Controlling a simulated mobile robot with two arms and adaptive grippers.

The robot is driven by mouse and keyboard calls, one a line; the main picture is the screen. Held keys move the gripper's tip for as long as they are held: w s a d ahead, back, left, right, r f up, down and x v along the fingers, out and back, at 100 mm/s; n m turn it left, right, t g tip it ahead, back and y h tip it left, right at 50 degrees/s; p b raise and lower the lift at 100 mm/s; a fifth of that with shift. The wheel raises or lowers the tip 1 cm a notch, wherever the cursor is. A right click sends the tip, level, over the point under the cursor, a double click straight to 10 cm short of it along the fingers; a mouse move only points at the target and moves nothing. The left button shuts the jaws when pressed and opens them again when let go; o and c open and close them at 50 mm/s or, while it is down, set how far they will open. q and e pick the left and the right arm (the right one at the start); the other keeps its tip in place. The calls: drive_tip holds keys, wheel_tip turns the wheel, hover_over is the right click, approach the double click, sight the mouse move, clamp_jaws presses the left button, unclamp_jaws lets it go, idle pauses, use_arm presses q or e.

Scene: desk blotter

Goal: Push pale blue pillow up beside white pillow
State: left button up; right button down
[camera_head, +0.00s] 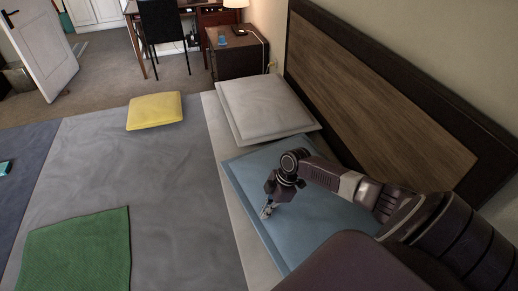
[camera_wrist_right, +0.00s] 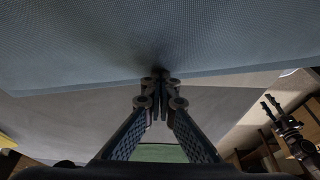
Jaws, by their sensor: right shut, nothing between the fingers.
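The pale blue pillow (camera_head: 320,215) lies on the bed close against the near edge of the white pillow (camera_head: 265,105), with little or no gap visible. My right arm crosses over the blue pillow and hides part of it. My right gripper (camera_head: 266,211) is shut and empty, its tips at the blue pillow's left part. In the right wrist view the shut fingertips (camera_wrist_right: 160,80) meet the edge of the blue pillow (camera_wrist_right: 90,50); contact there looks likely but is dark. My left gripper (camera_wrist_right: 270,103) seems to show at the right of that view, small and dark.
The wooden headboard (camera_head: 375,110) runs along the right. A nightstand (camera_head: 237,55) stands beyond the white pillow. The bedspread's middle is clear.

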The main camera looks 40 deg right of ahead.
drive_tip(key=shift+s+d+f, duration=0.1)
drive_tip(key=shift+d, duration=0.05)
drive_tip(key=v, duration=1.2)
